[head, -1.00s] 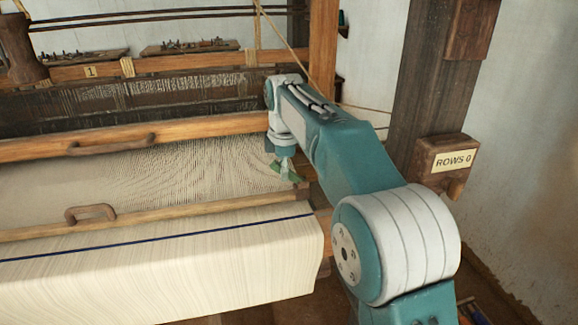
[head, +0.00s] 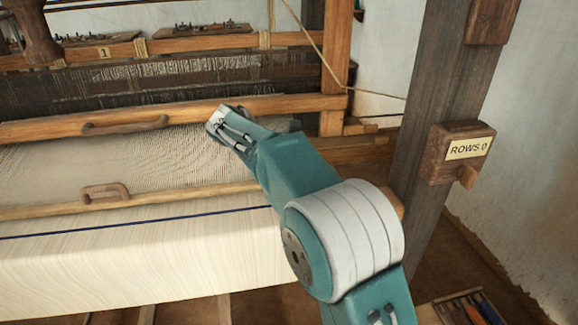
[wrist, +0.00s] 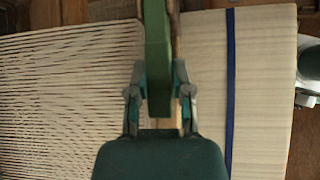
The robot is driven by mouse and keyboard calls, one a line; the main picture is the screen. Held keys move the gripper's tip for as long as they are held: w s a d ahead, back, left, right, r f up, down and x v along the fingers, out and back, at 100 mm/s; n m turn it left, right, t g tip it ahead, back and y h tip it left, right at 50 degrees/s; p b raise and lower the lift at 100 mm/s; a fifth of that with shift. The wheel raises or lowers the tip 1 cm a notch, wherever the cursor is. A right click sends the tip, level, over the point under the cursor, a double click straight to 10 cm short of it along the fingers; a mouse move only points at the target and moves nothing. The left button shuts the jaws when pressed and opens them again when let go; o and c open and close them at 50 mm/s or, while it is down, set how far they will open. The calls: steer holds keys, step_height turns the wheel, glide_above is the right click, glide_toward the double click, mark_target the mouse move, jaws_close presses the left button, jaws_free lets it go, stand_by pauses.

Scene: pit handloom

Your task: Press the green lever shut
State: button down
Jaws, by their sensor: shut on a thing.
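The green lever (wrist: 157,50) shows in the wrist view as a long dark-green bar running from the top edge down between my fingers. My gripper (wrist: 158,88) is shut on it, with one grey-and-teal finger on each side. The lever lies over a wooden rail, between the pale warp threads and the woven cloth. In the head view my arm hides the gripper and the lever. How far the lever is pressed down cannot be told.
Warp threads (wrist: 65,90) lie left of the gripper, cream cloth (wrist: 265,100) with a blue stripe right. In the head view, a wooden beam with a handle (head: 125,125) crosses behind. A dark post with a ROWS 0 sign (head: 468,148) and a tool tray (head: 432,313) stand right.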

steer(key=shift+s+a+f, duration=0.1)
steer(key=shift+f, duration=0.25)
steer(key=c, duration=0.5)
jaws_free()
steer(key=shift+a, duration=0.1)
steer(key=shift+r, duration=0.2)
steer(key=shift+a+r, duration=0.15)
steer(key=shift+r, duration=0.1)
steer(key=v, duration=1.1)
steer(key=shift+a+f, duration=0.2)
steer(key=shift+a, duration=0.15)
